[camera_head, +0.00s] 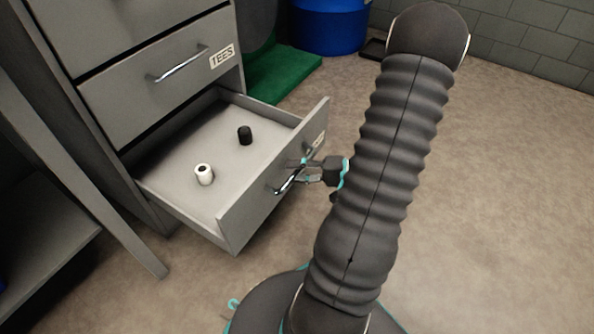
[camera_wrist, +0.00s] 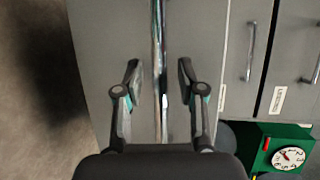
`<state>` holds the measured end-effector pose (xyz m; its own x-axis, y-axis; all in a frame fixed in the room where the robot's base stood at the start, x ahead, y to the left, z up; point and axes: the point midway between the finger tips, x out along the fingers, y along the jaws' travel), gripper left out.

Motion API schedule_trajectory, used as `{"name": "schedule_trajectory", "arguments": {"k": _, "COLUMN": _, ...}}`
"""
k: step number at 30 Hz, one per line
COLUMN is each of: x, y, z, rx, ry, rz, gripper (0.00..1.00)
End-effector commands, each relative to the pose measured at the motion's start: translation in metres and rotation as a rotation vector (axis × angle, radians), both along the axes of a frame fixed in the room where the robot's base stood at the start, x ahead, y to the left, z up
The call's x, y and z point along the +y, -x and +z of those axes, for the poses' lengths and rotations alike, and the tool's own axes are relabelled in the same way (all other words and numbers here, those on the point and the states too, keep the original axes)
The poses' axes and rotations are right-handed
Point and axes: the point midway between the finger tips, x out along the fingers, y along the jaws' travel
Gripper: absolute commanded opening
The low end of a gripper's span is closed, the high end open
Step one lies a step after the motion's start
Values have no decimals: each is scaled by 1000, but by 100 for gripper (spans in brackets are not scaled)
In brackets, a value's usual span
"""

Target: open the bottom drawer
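The grey bottom drawer (camera_head: 225,155) is pulled well out of the cabinet in the head view. Inside it stand a white cylinder (camera_head: 204,174) with a dark hole in its top and a black cylinder (camera_head: 244,135). Its chrome bar handle (camera_head: 287,182) is on the front panel. My gripper (camera_head: 302,170) is at this handle. In the wrist view the fingers (camera_wrist: 160,82) stand apart on either side of the handle (camera_wrist: 158,40), with a visible gap on both sides. The gripper looks open and holds nothing.
A shut drawer labelled TEES (camera_head: 160,75) is above the open one. A green platform (camera_head: 283,72) and a blue barrel (camera_head: 330,25) stand behind the cabinet. A shelf stand (camera_head: 45,240) is at the left. The floor (camera_head: 510,200) at the right is clear.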

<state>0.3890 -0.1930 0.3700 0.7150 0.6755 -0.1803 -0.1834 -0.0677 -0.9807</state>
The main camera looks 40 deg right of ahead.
Motion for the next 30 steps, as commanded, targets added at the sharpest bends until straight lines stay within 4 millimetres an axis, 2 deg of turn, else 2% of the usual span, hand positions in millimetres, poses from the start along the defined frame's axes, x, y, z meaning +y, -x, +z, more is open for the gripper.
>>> {"name": "schedule_trajectory", "arguments": {"k": 5, "x": -10, "y": 9, "z": 2, "rx": -2, "ry": 2, "rz": -4, "gripper": 39}}
{"name": "schedule_trajectory", "arguments": {"k": 15, "x": -53, "y": 55, "z": 14, "rx": -1, "ry": 2, "rz": -5, "gripper": 39}}
{"name": "schedule_trajectory", "arguments": {"k": 21, "x": -73, "y": 76, "z": 19, "rx": 0, "ry": 0, "rz": -2, "gripper": 39}}
{"name": "schedule_trajectory", "arguments": {"k": 30, "x": -81, "y": 86, "z": 22, "rx": 0, "ry": 0, "rz": 1, "gripper": 39}}
